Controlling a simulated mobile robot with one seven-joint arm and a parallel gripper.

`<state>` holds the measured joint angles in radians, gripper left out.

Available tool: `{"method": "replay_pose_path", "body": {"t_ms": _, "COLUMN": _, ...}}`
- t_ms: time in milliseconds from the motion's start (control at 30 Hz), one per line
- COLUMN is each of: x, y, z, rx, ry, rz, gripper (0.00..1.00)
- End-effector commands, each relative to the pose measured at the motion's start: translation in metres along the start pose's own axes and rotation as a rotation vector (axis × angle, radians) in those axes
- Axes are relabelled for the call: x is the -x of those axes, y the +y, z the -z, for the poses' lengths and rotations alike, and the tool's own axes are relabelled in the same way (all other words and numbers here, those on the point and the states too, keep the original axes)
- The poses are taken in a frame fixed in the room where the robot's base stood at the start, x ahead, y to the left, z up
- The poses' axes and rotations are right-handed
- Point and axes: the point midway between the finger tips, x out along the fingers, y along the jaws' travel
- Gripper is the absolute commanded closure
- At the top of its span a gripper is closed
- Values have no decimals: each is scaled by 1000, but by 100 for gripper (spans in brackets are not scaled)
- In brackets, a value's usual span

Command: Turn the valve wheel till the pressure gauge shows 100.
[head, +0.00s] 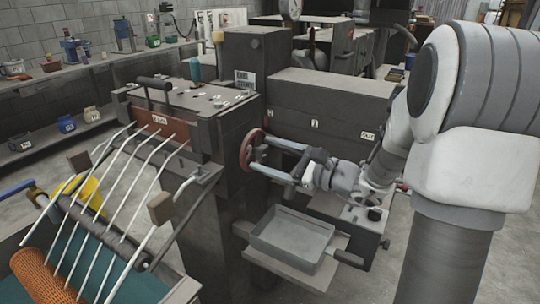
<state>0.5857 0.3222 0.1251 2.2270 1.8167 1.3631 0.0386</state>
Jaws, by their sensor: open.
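The valve wheel (243,151) is a red ring on the right side of a dark grey machine, at the middle of the head view. My gripper (258,154) reaches in from the right, its two long fingers apart and pointing at the wheel. The fingertips overlap the wheel's rim in the picture; I cannot tell whether they touch it. A round pale dial (293,9) at the top edge may be the pressure gauge. It is cut off and too small to read.
A grey tray (290,262) stands below my gripper. A long dark cabinet (330,97) is behind it. White bent rods (118,190) and an orange mesh roll (40,275) are at the left. Shelves with small items line the left wall.

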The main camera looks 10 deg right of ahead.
Motion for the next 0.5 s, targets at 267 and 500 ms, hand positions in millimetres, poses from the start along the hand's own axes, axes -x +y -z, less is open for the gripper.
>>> {"method": "replay_pose_path", "body": {"t_ms": 267, "x": 24, "y": -1, "z": 0, "rx": -1, "ry": 3, "rz": 4, "gripper": 24}}
{"method": "replay_pose_path", "body": {"t_ms": 500, "x": 82, "y": -2, "z": 0, "rx": 0, "ry": 4, "rz": 5, "gripper": 24}}
